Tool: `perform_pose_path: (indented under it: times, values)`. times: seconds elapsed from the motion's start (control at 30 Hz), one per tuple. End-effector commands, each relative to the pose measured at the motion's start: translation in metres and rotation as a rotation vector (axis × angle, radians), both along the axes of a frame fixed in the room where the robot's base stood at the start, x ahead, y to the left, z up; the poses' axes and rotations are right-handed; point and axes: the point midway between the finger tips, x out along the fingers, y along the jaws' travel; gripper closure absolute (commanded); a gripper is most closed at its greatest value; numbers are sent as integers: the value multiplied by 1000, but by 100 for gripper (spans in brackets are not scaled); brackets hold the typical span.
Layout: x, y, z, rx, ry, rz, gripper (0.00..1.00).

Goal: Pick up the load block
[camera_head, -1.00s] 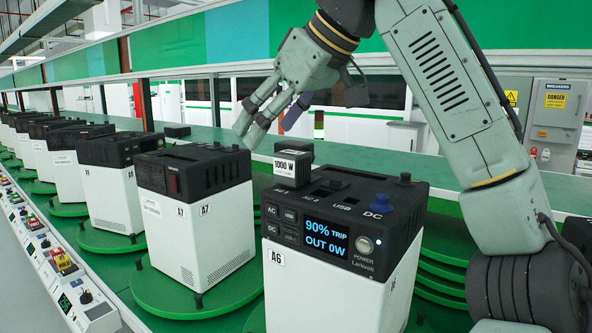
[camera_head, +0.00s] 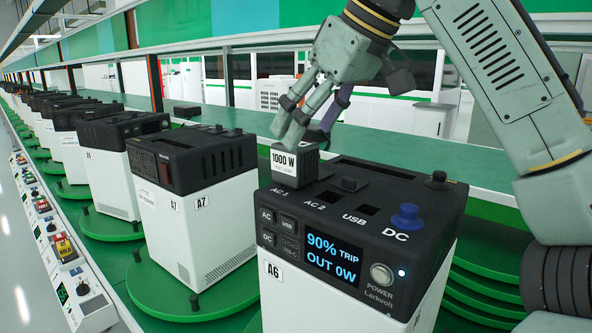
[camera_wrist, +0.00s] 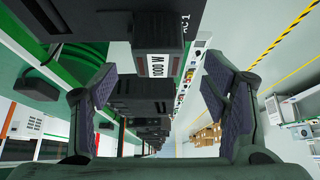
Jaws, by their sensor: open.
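The load block (camera_head: 296,161), a small dark grey block with a white "1000 W" label, sits on top of the black power unit A6 (camera_head: 340,235), at its AC 1 socket. My gripper (camera_head: 300,125) is open, with its fingers just above and at the block's upper end in the head view; I cannot tell whether they touch it. In the wrist view the load block (camera_wrist: 155,65) shows beyond and between the spread fingers of my gripper (camera_wrist: 157,95), with its label turned sideways.
Unit A7 (camera_head: 190,200) stands to the left on a green turntable (camera_head: 190,292), with more units in a row behind. A small dark block (camera_head: 187,110) lies on the green bench behind.

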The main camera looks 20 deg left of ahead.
Motion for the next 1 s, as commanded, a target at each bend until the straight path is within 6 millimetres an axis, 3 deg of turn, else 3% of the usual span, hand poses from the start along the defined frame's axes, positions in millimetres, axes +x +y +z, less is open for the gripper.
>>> perform_pose_path:
  times: [0.33,0.63,1.0]
  values:
    - [11,26,-35,-1,0,0,32]
    - [12,29,-40,1,0,0,32]
    - [12,29,-40,0,0,0,56]
